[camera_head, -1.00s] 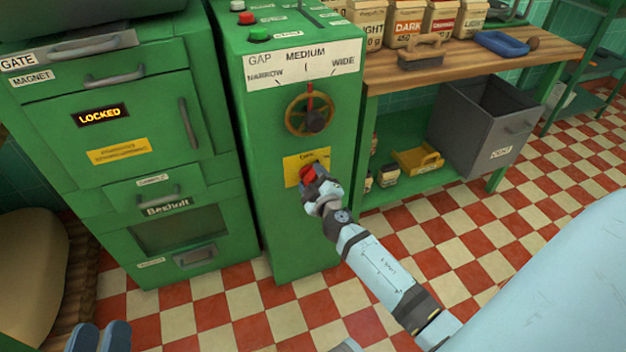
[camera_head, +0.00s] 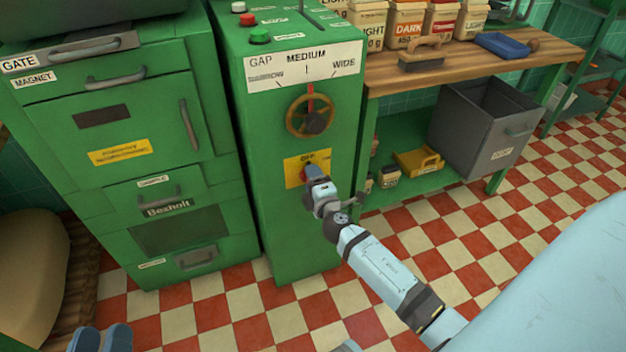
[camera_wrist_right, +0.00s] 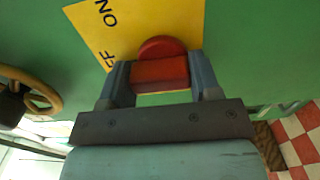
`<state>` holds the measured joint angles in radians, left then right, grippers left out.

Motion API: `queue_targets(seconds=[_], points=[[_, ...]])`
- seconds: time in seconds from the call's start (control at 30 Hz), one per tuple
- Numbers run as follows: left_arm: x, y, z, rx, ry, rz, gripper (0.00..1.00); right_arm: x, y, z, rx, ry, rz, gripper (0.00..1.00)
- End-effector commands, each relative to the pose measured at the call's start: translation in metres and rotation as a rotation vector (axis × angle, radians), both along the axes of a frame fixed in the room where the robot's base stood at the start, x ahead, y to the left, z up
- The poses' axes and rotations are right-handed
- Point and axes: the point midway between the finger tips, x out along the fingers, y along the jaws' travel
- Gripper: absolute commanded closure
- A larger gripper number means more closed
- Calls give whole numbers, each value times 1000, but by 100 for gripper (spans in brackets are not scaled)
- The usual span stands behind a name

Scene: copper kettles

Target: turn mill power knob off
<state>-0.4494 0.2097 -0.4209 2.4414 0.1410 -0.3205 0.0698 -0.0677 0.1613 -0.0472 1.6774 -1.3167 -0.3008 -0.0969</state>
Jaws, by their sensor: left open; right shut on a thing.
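The red power knob (camera_head: 303,173) sits on a yellow plate (camera_head: 294,164) low on the front of the green mill (camera_head: 288,232). "OFF" is readable on the plate above the knob. My right gripper (camera_head: 315,173) is shut on the knob. In the right wrist view the red knob (camera_wrist_right: 158,70) is between the two grey-blue fingers, and the yellow plate (camera_wrist_right: 105,35) shows "ON" and part of "OFF". My left gripper (camera_head: 101,338) is open and empty at the bottom left of the head view.
A brown handwheel (camera_head: 310,116) is above the knob, under the gap scale (camera_head: 304,63). A green cabinet (camera_head: 222,178) with a dark display (camera_head: 102,115) stands at left. A wooden bench (camera_head: 465,60) and grey bin (camera_head: 485,125) stand at right. The checkered floor in front is open.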

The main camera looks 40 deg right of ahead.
Motion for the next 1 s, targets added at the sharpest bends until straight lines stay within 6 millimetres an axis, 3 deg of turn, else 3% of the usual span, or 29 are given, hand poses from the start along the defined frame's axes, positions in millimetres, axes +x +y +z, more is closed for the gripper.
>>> queue_targets(seconds=[0.5,0.53,0.63,1.0], points=[[4,-1,6,-4,-20,1,57,0,0,0,-21,5,0,66],[5,-1,7,-4,-20,1,57,0,0,0,-21,6,0,38],[5,-1,7,-4,-20,1,57,0,0,0,-20,6,0,17],[1,-1,3,-4,-8,1,57,-7,2,-1,-19,6,0,17]])
